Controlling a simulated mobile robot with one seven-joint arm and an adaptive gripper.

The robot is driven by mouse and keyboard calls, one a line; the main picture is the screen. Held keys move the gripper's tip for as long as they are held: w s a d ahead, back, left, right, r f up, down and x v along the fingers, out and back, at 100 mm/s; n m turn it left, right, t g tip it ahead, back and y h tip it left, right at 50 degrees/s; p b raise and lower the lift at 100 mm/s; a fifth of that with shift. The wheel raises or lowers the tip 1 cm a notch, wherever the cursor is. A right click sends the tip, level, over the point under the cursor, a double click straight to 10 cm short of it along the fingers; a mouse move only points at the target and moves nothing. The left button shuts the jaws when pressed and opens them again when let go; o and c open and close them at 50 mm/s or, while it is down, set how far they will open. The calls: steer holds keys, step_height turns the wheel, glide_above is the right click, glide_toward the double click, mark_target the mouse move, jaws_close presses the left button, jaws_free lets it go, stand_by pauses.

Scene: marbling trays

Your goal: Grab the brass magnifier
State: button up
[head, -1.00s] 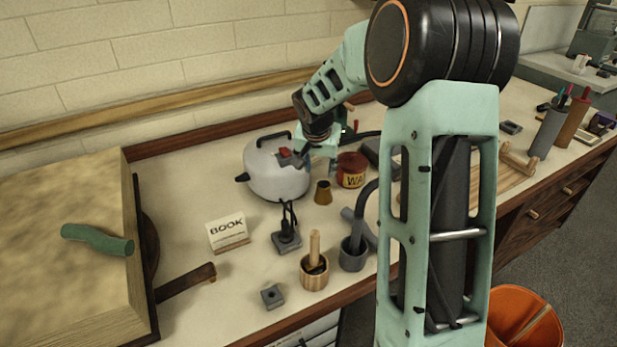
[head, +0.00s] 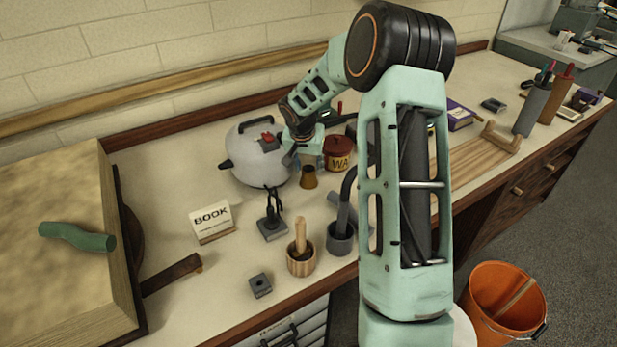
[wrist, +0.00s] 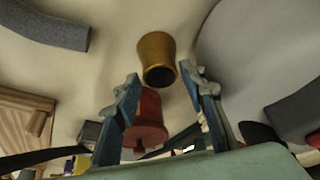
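The brass magnifier (head: 309,178) is a small waisted brass cylinder standing upright on the bench, just right of the white kettle-like vessel. In the wrist view the magnifier (wrist: 157,55) lies just beyond the fingertips, between their lines, with its dark end toward me. My gripper (wrist: 164,80) is open, with nothing between its fingertips touching them. In the head view my gripper (head: 305,157) hangs just above and behind the magnifier; its fingers are partly hard to make out there.
The white vessel (head: 252,160) stands close on the left and a red-lidded tin (head: 338,153) close on the right. In front are a dark stand (head: 272,228), a wooden pot (head: 301,262) and a grey pot (head: 341,238). A BOOK sign (head: 212,222) stands farther left.

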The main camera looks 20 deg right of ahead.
steer(key=shift+x, duration=1.2)
steer(key=shift+c, duration=0.4)
steer(key=c, duration=0.8)
